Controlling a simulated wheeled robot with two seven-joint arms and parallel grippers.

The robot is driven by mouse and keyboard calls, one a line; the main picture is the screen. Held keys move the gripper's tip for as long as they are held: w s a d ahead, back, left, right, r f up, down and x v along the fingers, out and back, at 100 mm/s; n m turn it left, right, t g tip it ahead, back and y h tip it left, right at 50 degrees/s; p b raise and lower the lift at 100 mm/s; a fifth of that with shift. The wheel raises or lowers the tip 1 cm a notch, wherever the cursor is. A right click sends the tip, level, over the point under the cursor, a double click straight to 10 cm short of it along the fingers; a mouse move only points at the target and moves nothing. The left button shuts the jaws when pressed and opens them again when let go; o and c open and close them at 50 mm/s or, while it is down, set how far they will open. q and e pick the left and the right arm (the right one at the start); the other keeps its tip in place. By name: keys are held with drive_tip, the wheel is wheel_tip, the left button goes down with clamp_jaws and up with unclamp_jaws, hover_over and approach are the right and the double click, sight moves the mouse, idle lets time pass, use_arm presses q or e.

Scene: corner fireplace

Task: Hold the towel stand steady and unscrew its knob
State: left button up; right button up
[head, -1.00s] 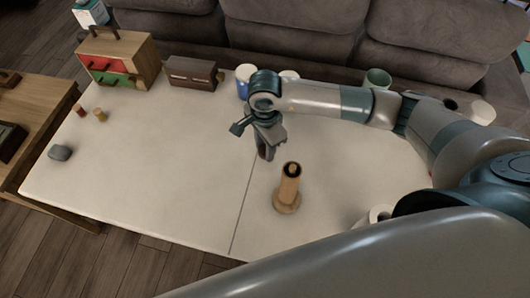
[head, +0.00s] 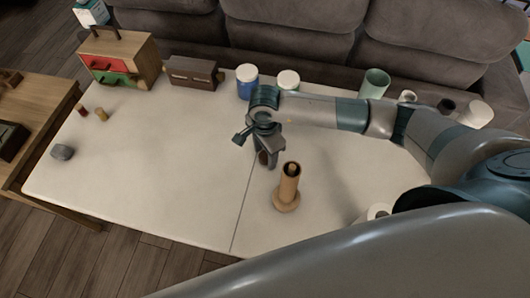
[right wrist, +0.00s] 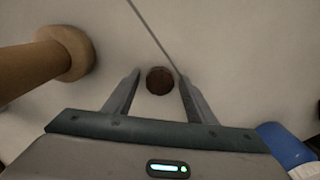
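The towel stand (head: 287,190) is a light wooden post on a round base, upright on the white table. Its top end shows a dark rim with a paler core. In the right wrist view the stand (right wrist: 66,52) is at the upper left, outside the fingers. My right gripper (head: 267,163) is just behind and left of the stand, pointing down. It also shows in the right wrist view (right wrist: 160,76), open. A dark brown round piece (right wrist: 160,80), possibly the knob, is between its fingers with a gap on each side. My left gripper is out of view.
A white roll (head: 378,212) is at the front right. A blue jar (head: 247,83), a white-lidded jar (head: 288,80) and a green cup (head: 375,83) line the back. A small drawer chest (head: 117,57) stands back left. The table's left middle is clear.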

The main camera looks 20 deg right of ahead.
sight(265, 155)
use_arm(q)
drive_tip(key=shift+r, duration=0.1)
use_arm(e)
drive_tip(key=shift+r, duration=0.4)
wheel_tip(265, 155, up, 7)
drive_tip(key=shift+w+f+b, duration=0.1)
drive_tip(key=shift+f+b, duration=0.05)
drive_tip(key=shift+b, duration=1.1)
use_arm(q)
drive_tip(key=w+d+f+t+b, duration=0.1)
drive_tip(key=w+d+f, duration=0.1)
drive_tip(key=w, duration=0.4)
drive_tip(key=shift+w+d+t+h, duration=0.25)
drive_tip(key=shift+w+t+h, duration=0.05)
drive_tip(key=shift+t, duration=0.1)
use_arm(e)
drive_tip(key=shift+r, duration=2.4)
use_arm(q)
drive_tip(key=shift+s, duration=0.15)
use_arm(e)
drive_tip(key=shift+f, duration=0.1)
